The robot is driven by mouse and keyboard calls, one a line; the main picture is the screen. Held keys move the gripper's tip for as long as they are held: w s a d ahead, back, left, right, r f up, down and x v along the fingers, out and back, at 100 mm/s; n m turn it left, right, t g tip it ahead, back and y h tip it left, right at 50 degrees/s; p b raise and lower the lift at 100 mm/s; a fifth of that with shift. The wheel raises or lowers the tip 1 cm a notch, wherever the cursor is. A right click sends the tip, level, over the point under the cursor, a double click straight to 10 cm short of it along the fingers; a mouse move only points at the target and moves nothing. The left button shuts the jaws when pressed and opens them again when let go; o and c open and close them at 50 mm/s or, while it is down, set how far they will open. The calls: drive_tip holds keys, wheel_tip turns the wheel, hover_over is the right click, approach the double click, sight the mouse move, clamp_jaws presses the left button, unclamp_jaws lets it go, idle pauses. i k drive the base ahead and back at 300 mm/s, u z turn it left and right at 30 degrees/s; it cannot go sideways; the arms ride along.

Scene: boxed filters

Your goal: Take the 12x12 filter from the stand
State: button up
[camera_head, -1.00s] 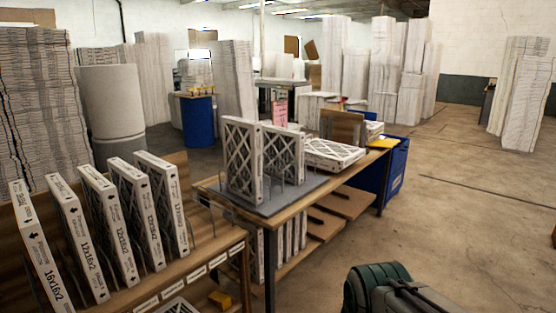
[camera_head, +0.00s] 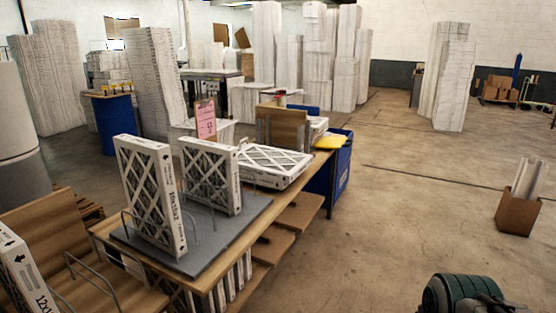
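A white boxed filter (camera_head: 28,275) stands upright in the wooden rack (camera_head: 45,228) at the lower left, cut off by the frame edge. Its label starts with "12x1"; the rest is out of view. Two more filters stand upright between wire dividers on a grey mat on the table: a nearer one (camera_head: 150,190) with a size label too small to read surely, and a farther one (camera_head: 210,175). My gripper is not in view. A dark green and grey piece at the bottom right looks like part of my arm, far from the filters.
Flat boxed filters (camera_head: 272,165) lie farther back on the wooden table (camera_head: 232,268). More filters stand on its lower shelf. A blue bin (camera_head: 337,170) is at the table's far end. A cardboard box (camera_head: 518,211) stands at right. The concrete floor (camera_head: 400,220) between is clear.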

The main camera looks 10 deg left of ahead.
sight(215, 164)
drive_tip(key=z, duration=0.2)
drive_tip(key=i, duration=1.55)
drive_tip(key=u, duration=0.6)
drive_tip(key=i, duration=1.05)
drive_tip(key=u, duration=1.65)
drive_tip(key=i, duration=0.6)
drive_tip(key=u, duration=0.4)
